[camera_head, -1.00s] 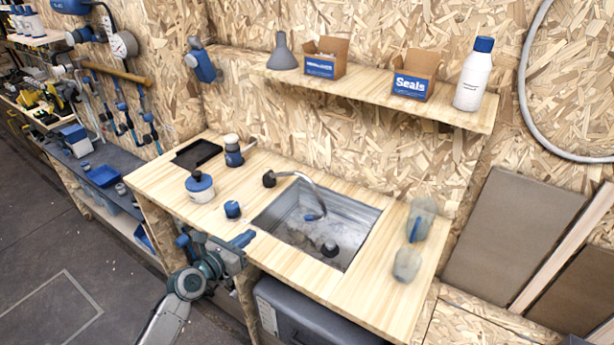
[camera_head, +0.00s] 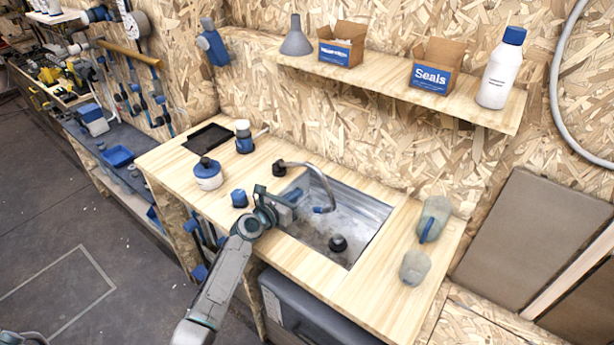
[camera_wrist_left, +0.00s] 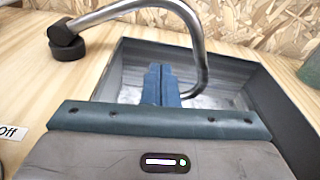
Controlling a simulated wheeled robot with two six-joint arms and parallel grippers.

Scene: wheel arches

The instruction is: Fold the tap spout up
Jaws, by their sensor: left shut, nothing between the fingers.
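The tap spout (camera_head: 322,178) is a grey curved metal pipe. My left gripper (camera_head: 297,194) is shut and empty over the sink's left side, just left of the spout's hanging end. In the left wrist view the shut blue fingers (camera_wrist_left: 161,84) point at the sink, beside the spout's down-turned end (camera_wrist_left: 204,78); I cannot tell whether they touch. My right gripper is not in view.
A dark plug (camera_head: 338,243) is in the basin. Two cloudy bottles, one upright (camera_head: 433,218), are at the right. A shelf (camera_head: 400,86) hangs above.

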